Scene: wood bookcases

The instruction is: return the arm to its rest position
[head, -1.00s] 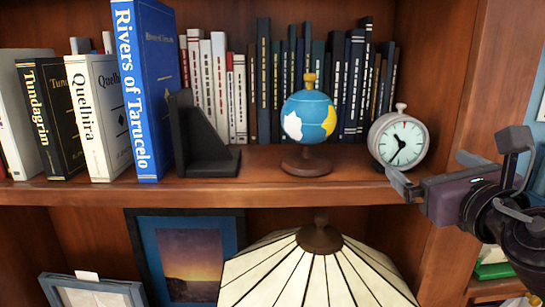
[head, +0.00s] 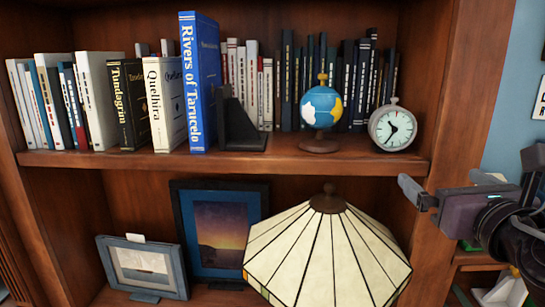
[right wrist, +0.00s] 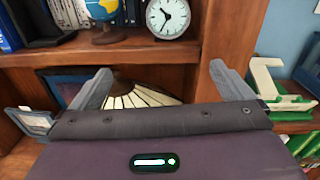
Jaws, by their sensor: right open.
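My right gripper (head: 450,188) is at the right side of the head view, in front of the bookcase's right upright. Its two fingers are spread with nothing between them, and it is apart from the shelf things. In the right wrist view its fingers (right wrist: 157,90) stand wide apart, with the shelf edge and the lamp shade behind them. My left gripper does not show in the head view.
The upper shelf (head: 300,155) holds books (head: 198,85), a black bookend (head: 240,125), a globe (head: 322,105) and an alarm clock (head: 394,127). Below are a lamp (head: 330,250) and picture frames (head: 220,230). White and green things (right wrist: 275,90) stand at the right.

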